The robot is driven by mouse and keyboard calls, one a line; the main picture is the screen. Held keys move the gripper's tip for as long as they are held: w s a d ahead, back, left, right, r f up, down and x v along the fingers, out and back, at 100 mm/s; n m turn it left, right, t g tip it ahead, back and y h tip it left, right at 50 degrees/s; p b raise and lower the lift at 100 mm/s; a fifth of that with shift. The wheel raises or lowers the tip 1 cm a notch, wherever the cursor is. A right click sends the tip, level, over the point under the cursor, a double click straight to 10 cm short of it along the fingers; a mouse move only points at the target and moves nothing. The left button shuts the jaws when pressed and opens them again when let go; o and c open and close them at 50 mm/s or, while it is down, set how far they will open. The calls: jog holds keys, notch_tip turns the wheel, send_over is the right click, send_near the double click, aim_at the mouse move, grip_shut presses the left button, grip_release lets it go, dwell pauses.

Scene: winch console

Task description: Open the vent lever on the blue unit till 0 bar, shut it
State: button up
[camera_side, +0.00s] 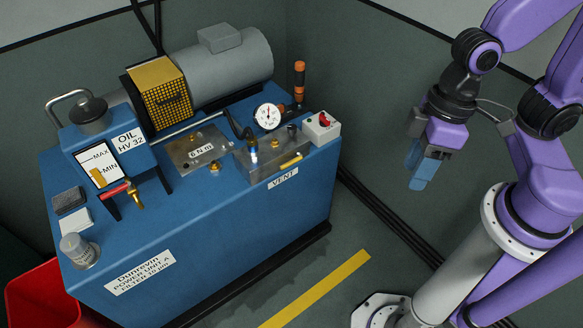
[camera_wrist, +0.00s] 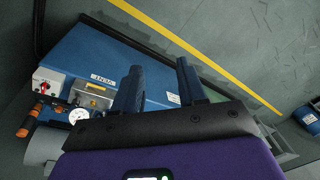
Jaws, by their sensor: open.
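The blue unit (camera_side: 230,235) stands at the left in the side view, labelled "Dunrevin POWER UNIT A". Its VENT label (camera_side: 283,178) is on the front upper edge, and it also shows in the wrist view (camera_wrist: 103,78). A small yellow lever (camera_side: 291,160) lies on the metal block just above this label. I take it as the vent lever. The round white gauge (camera_side: 267,116) stands behind it with a dark needle pointing roughly up; its figures are too small to read. My gripper (camera_side: 421,168) is open and empty, well to the right of the unit and apart from it.
A white box with a red knob (camera_side: 322,127) and an orange-handled lever (camera_side: 299,80) stand near the gauge. A red-handled brass valve (camera_side: 133,193) is further left, below the oil tank (camera_side: 103,140). The floor between unit and arm is clear, with a yellow line (camera_side: 315,290).

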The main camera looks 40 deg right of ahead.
jog(key=w+a+f+m+t+y, duration=0.1)
jog(key=w+a+f+m+t, duration=0.1)
jog(key=w+a+f+m, duration=0.55)
jog(key=w+a+f+m+t+y, duration=0.1)
jog(key=w+a+f+m+t, duration=0.25)
jog(key=a+f+m, duration=0.6)
jog(key=m+t+h, duration=0.4)
jog(key=m+t, duration=0.6)
jog(key=t, duration=0.1)
send_near(288, 166)
jog(key=shift+g, duration=0.25)
jog(key=w, duration=0.2)
jog(key=w+f, duration=0.1)
jog(key=w, duration=0.5)
jog(key=shift+w+f, duration=0.15)
jog(key=shift+c, duration=0.3)
grip_shut()
